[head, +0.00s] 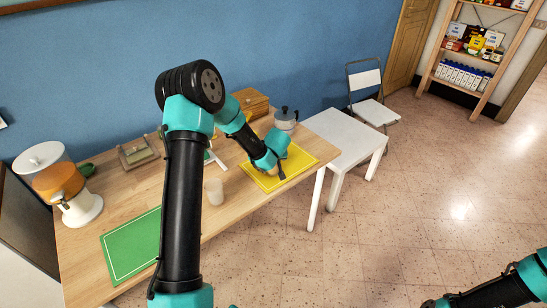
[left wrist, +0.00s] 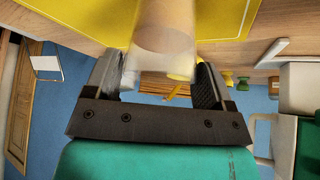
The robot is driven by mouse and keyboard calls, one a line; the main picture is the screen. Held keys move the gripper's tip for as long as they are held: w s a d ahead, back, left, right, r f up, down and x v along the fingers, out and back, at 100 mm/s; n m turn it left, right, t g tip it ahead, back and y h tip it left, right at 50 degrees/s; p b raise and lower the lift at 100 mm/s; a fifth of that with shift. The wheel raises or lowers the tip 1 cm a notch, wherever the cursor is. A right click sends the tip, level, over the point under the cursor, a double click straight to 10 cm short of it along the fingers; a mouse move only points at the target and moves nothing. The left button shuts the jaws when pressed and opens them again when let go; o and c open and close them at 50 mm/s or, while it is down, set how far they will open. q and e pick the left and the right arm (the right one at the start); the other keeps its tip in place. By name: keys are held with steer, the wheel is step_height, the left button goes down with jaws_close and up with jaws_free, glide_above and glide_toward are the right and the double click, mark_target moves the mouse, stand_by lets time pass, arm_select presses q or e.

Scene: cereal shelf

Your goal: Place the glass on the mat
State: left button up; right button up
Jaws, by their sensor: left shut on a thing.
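My left gripper (head: 278,170) is low over the yellow mat (head: 305,158) on the right part of the wooden table. In the left wrist view, the gripper (left wrist: 158,82) is shut on a clear glass (left wrist: 163,38), which stands out between its two fingers. The yellow mat (left wrist: 228,14) lies close behind the glass there; I cannot tell whether they touch. In the head view the held glass is mostly hidden by the gripper. A green mat (head: 128,248) lies at the table's front left. My right gripper is outside the frames; only part of my right arm shows.
A pale cup (head: 213,191) stands on the table between the mats. A juice dispenser (head: 62,185) is at the left, a moka pot (head: 285,119) and a wooden box (head: 250,102) behind the yellow mat. A white side table (head: 345,138) adjoins on the right.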

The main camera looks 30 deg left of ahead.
arm_select(q)
steer(key=shift+f, duration=0.15)
steer(key=o, duration=1.5)
steer(key=v, duration=1.2)
